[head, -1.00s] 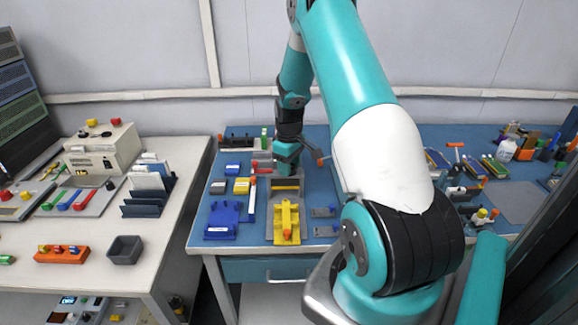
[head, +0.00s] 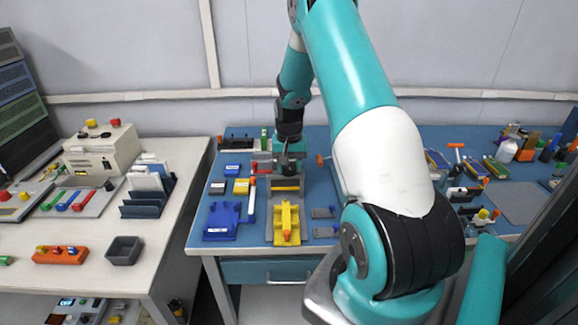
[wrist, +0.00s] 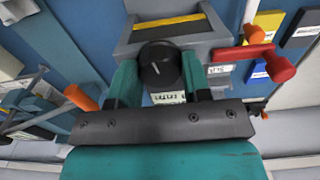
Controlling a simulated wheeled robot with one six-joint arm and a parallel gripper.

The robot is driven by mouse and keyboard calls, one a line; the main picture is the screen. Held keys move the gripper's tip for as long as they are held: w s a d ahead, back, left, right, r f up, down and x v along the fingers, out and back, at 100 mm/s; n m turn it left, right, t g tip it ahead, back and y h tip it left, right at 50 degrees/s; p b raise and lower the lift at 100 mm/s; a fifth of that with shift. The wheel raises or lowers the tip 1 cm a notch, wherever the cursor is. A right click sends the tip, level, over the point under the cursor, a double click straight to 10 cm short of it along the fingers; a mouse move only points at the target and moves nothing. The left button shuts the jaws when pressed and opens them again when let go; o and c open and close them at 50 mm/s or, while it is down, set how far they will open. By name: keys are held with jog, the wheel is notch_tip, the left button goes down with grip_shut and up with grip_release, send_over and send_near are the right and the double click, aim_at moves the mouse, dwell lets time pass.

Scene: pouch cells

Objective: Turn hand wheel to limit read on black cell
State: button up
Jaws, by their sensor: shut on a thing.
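In the head view my gripper (head: 285,163) is at the grey device (head: 286,184) and hides the knob. A black flat piece with a white label, probably the black cell (wrist: 299,28), lies on the blue mat.
A red-handled lever (wrist: 268,62) stands close right of my gripper in the wrist view. A yellow fixture (head: 286,222) stands in front of the grey device, with a blue fixture (head: 221,220) to its left. A yellow piece (head: 241,186) and a blue piece (head: 232,170) lie nearby.

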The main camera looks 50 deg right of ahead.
aim_at(290, 166)
jog(key=m, duration=1.3)
jog(key=shift+m, duration=0.3)
dwell(0.4)
jog(key=o, duration=0.9)
jog(key=shift+o, duration=0.2)
notch_tip(290, 166, up, 18)
jog(key=b, duration=0.2)
jog(key=shift+f, duration=0.25)
